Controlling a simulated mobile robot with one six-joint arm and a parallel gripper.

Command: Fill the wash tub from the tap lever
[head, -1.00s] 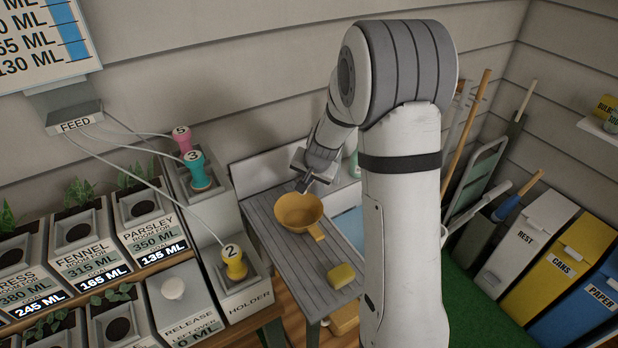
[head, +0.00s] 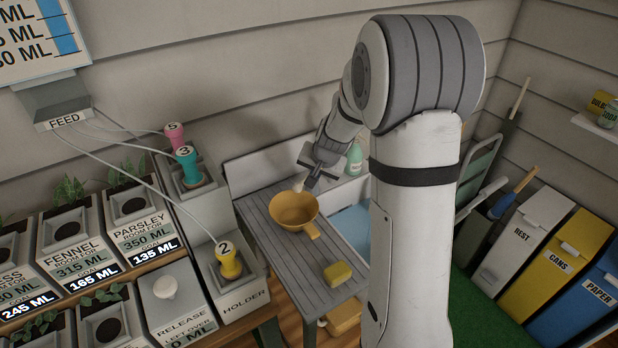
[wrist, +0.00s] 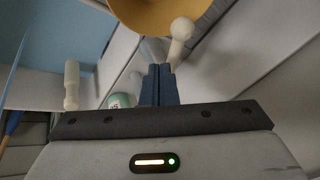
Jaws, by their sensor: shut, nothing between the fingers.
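My gripper (head: 312,184) is shut and empty, just behind the yellow dipper-like pan (head: 292,222) on the slatted grey stand. In the wrist view its fingertips (wrist: 163,69) are together, close below a cream round-ended lever (wrist: 181,35); whether they touch cannot be told. A second cream lever (wrist: 71,85) stands to the left. Which one is the tap lever cannot be told. The pale blue basin (head: 350,222), seemingly the wash tub, is partly hidden by my arm; its water level cannot be read.
A yellow sponge (head: 338,274) lies on the stand (head: 290,262). A green bottle (head: 354,158) stands behind the basin. Numbered plungers, including yellow 2 (head: 229,262), and planter boxes are left. Bins (head: 527,235) and tools are right.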

